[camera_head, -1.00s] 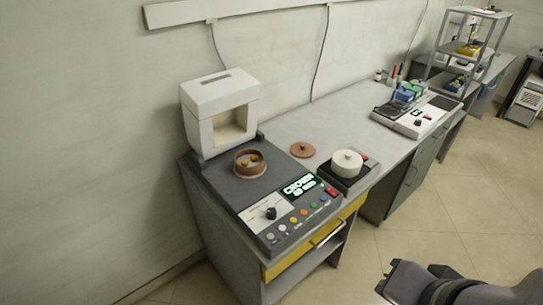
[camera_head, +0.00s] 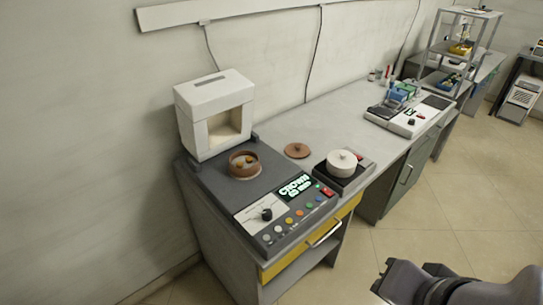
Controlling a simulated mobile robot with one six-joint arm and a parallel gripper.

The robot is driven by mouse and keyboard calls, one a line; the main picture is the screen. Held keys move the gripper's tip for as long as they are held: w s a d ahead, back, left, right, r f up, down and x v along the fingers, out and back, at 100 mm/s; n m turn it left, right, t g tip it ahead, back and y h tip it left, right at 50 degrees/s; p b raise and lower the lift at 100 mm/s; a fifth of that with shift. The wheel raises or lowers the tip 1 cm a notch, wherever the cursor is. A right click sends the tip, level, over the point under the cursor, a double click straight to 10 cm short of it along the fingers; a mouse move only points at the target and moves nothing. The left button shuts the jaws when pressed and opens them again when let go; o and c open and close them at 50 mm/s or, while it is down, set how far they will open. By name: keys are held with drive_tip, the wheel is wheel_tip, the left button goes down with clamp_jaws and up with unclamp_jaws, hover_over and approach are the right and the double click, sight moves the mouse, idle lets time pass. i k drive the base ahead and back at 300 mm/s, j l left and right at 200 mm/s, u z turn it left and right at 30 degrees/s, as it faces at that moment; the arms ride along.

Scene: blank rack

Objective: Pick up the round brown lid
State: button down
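The round brown lid (camera_head: 297,150) lies flat on the grey counter, with a small knob on top. It is right of a round brown bowl (camera_head: 244,163) and behind a white round lidded pot. The bowl sits on the dark machine top and holds a few small orange-brown pieces. My gripper (camera_head: 382,285) is at the bottom right, over the floor, well away from the lid and the counter. Its fingers are small and dark here, and I cannot tell whether they are open.
A dark control machine (camera_head: 283,208) with coloured buttons fills the counter's near end. A white box-shaped housing (camera_head: 216,112) stands behind the bowl. The white pot (camera_head: 341,162) sits on a dark square base near the lid. Bare counter (camera_head: 333,118) lies behind the lid. The floor (camera_head: 425,225) in front is clear.

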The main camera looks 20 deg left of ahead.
sight(295, 150)
drive_tip(key=i+l+u, duration=0.5)
drive_tip(key=i, duration=0.2)
drive_tip(key=i+l+u, duration=1)
drive_tip(key=i+l, duration=0.15)
drive_tip(key=l, duration=0.4)
